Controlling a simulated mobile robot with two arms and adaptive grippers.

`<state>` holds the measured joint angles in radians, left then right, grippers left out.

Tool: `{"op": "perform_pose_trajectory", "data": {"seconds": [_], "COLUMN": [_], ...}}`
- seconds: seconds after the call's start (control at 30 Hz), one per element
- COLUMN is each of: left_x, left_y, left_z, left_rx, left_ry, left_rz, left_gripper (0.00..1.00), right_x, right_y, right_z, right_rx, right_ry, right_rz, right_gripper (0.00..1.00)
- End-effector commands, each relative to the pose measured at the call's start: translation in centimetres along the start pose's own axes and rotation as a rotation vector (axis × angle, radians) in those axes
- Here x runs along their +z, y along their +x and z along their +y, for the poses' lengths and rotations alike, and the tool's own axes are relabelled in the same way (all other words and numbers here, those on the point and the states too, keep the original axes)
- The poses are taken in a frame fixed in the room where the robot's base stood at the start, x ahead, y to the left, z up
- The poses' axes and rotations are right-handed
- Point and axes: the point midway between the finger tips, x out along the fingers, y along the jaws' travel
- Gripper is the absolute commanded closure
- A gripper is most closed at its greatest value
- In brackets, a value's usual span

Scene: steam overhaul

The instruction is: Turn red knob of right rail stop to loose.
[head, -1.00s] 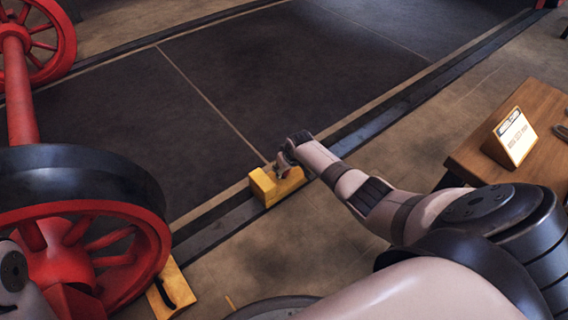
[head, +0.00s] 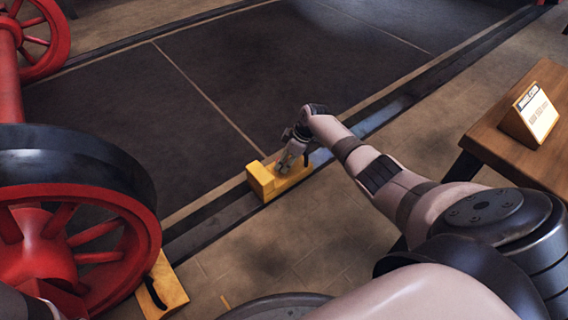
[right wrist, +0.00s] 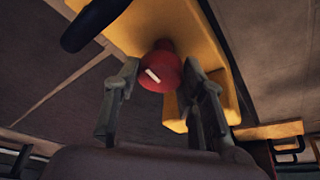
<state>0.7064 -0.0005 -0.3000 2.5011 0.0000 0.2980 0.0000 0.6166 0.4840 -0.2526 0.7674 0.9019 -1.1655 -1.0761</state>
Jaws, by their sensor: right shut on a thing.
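The right rail stop (head: 262,181) is a yellow block on the dark rail in the head view. It also fills the upper part of the right wrist view (right wrist: 205,40). Its red knob (right wrist: 163,72) has a white mark, tilted down to the right in that view. My right gripper (head: 287,161) reaches down onto the stop from above. In the right wrist view its fingers (right wrist: 161,78) are shut on the red knob, one on each side. In the head view the gripper hides the knob. My left gripper is not in view.
A red wheel with a dark rim (head: 80,205) stands at the left. A yellow piece with a black handle (head: 165,290) lies beside it. A wooden table (head: 495,150) with a sign (head: 533,112) is at the right. The floor between is clear.

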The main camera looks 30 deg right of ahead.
Motion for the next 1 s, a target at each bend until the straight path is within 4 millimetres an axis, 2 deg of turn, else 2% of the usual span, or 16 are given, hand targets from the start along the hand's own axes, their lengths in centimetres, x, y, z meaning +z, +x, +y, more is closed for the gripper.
{"op": "perform_pose_trajectory", "data": {"seconds": [0.03, 0.2, 0.77, 0.8, 1.0], "left_x": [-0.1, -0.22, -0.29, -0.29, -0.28], "left_y": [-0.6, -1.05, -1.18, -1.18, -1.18], "left_z": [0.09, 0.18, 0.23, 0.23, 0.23], "left_rx": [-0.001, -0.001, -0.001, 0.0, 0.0], "left_ry": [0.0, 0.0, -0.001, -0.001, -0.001], "left_rz": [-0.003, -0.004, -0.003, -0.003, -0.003], "left_gripper": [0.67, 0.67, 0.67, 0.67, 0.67], "right_x": [0.18, 0.14, 0.12, 0.12, 0.08], "right_y": [0.31, 0.18, 0.07, 0.07, 0.04], "right_z": [-0.01, 0.01, -0.01, -0.02, 0.01], "right_rx": [-0.009, -0.028, -0.038, -0.038, -0.037], "right_ry": [-0.018, -0.066, -0.09, -0.09, -0.089], "right_rz": [-0.002, -0.003, -0.004, -0.004, -0.003], "right_gripper": [0.9, 0.9, 0.9, 0.6, 0.46]}}
